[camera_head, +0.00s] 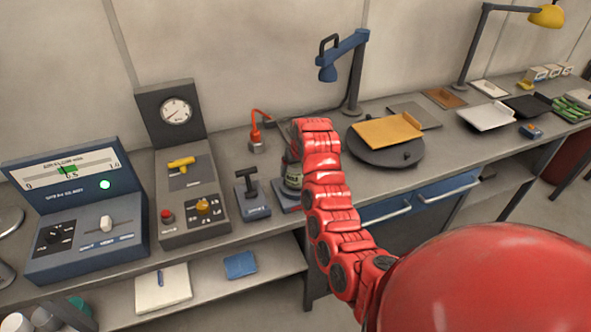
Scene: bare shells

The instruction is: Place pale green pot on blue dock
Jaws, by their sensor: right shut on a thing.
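My right arm comes in from the lower right in the head view. Its right gripper (296,152) is at the far end, partly hidden behind my own red arm links. It is shut on the pale green pot (292,176), a small dark-and-green vessel seen upright just left of the arm. A low blue-grey base, seemingly the blue dock (284,198), shows under the pot, its right side hidden by the arm. I cannot tell whether the pot touches it. My left gripper is not in view.
A blue-grey base with a black T-handle (252,195) stands left of the pot. Further left are a gauge console (183,185) and a meter panel (75,215). A dark round turntable (407,158) with a yellow-orange tray (388,131) is right of the arm.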

